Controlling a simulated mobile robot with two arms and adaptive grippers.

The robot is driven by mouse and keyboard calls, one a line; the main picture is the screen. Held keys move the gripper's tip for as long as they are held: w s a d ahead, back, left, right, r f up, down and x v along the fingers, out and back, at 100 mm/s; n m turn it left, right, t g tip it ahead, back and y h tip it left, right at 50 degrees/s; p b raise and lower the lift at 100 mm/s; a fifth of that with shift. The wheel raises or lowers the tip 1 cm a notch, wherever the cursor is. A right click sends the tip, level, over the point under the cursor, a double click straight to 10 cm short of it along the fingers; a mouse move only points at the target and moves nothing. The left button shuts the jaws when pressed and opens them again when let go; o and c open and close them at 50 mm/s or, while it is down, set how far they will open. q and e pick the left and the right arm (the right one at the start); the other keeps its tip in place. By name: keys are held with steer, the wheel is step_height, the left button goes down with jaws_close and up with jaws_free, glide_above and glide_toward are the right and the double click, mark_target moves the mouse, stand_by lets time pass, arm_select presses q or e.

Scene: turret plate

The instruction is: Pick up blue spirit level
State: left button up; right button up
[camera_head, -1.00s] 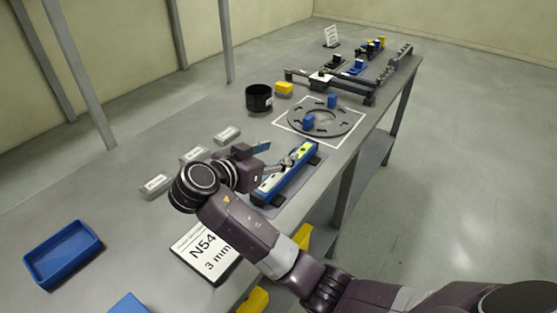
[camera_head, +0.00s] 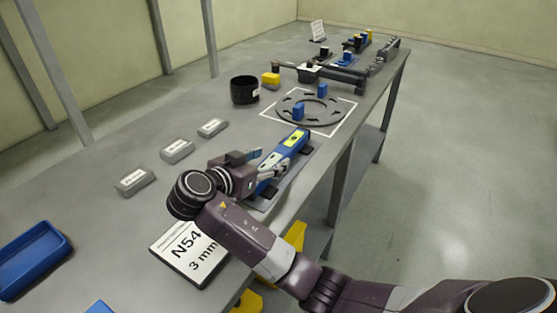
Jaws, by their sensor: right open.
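The blue spirit level (camera_head: 294,142) with a yellow-green face lies lengthwise along the right edge of the table, over a grey plate with dark supports. My right gripper (camera_head: 262,164) is open at the near half of the level. One finger shows on the level's left side and the other overlaps its face, hiding part of the near half. I cannot tell whether the fingers touch it. My left gripper is not in view.
A turret plate (camera_head: 284,113) with two blue blocks lies beyond the level. A black cup (camera_head: 245,90), yellow block (camera_head: 271,79), grey labelled blocks (camera_head: 177,151), blue tray (camera_head: 32,262) and N54 sign (camera_head: 190,252) are on the table (camera_head: 110,150).

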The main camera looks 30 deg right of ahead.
mark_target(275, 158)
steer(key=shift+f+p+x, duration=0.15)
steer(key=shift+p+x, duration=0.15)
steer(key=shift+x, duration=1.1)
steer(key=shift+f+p+x, duration=0.1)
steer(key=shift+p+x, duration=0.2)
steer(key=shift+x, duration=1.1)
steer(key=shift+s+a, duration=0.1)
steer(key=shift+a, duration=0.05)
steer(key=shift+c, duration=0.6)
steer(key=shift+r, duration=0.15)
jaws_close()
